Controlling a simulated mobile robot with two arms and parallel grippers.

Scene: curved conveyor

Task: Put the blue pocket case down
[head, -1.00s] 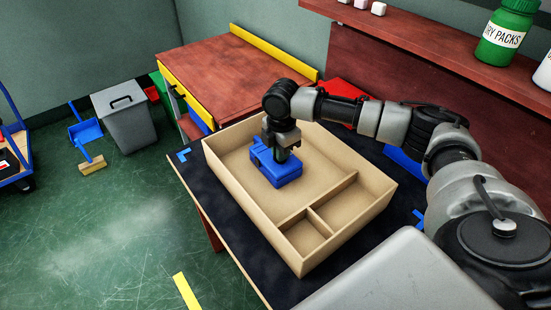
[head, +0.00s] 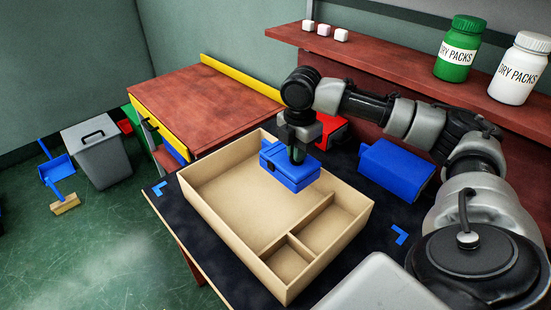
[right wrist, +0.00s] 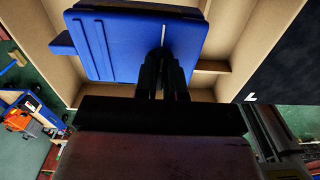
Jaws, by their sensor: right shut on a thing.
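The blue pocket case (head: 290,174) hangs in my right gripper (head: 298,150), in front of the back right wall of a tan divided tray (head: 222,231). It appears to be above the tray floor, over the large compartment's back right side. In the right wrist view the case (right wrist: 125,45) shows its broad ribbed face, with the dark fingers (right wrist: 163,72) closed on it and the tray behind. The fingertips are partly hidden by the case. My left gripper is not in view.
The tray has two small compartments at its near right end. A blue box (head: 396,168) and a red item (head: 330,130) stand beyond it. A shelf (head: 400,58) holds green (head: 458,48) and white (head: 518,68) bottles. The large compartment's left part is empty.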

